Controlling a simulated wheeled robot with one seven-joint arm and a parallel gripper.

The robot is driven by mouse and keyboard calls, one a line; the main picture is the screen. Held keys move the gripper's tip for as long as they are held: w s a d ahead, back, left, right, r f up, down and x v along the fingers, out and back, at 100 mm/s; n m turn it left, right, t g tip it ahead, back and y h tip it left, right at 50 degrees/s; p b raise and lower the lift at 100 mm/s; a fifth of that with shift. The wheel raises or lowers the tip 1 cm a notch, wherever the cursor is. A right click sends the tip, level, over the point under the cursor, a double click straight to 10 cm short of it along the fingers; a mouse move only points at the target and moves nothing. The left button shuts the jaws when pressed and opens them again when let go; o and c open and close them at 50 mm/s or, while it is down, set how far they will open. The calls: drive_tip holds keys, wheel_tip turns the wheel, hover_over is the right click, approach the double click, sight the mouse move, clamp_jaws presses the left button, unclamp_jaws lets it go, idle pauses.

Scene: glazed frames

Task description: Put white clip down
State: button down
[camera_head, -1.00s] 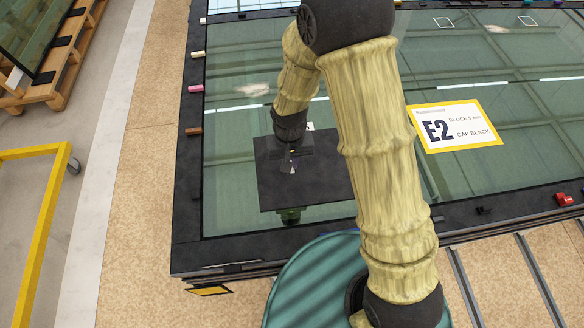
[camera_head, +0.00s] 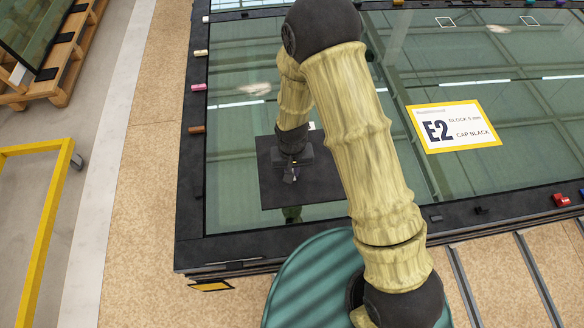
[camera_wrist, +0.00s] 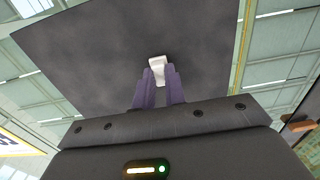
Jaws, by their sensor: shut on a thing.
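The white clip (camera_wrist: 157,66) is a small pale piece between the tips of the two purple-grey fingers in the wrist view. My gripper (camera_wrist: 160,80) is shut on it. Behind the clip lies a dark square pad (camera_wrist: 90,50). In the head view the dark pad (camera_head: 270,188) lies on the glazed frame, and my gripper (camera_head: 291,174) points down over its middle. The clip is too small there to make out clearly. I cannot tell whether it touches the pad.
The large glass pane (camera_head: 235,120) has a black frame (camera_head: 190,225) with several small coloured pieces along its edges. A yellow-edged E2 label (camera_head: 454,127) lies on the glass to the right. A yellow rail (camera_head: 45,225) and wooden pallet (camera_head: 65,90) stand at left.

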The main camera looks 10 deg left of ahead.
drive_tip(key=shift+f, duration=0.15)
drive_tip(key=c, duration=1.5)
unclamp_jaws()
drive_tip(key=shift+o, duration=0.2)
drive_tip(key=shift+r, duration=0.25)
wheel_tip(320, 180, up, 12)
drive_tip(key=b, duration=0.3)
drive_tip(key=shift+b, duration=0.35)
drive_tip(key=shift+f, duration=0.1)
drive_tip(key=s+d+r+m+t, duration=0.1)
drive_tip(key=s+d+r, duration=0.2)
drive_tip(key=d, duration=0.7)
drive_tip(key=s+d+r+m+t, duration=0.1)
drive_tip(key=d+r, duration=0.3)
drive_tip(key=d, duration=0.6)
drive_tip(key=shift+s+d+m+t, duration=0.3)
drive_tip(key=shift+s+d+m, duration=0.15)
drive_tip(key=shift+s, duration=0.45)
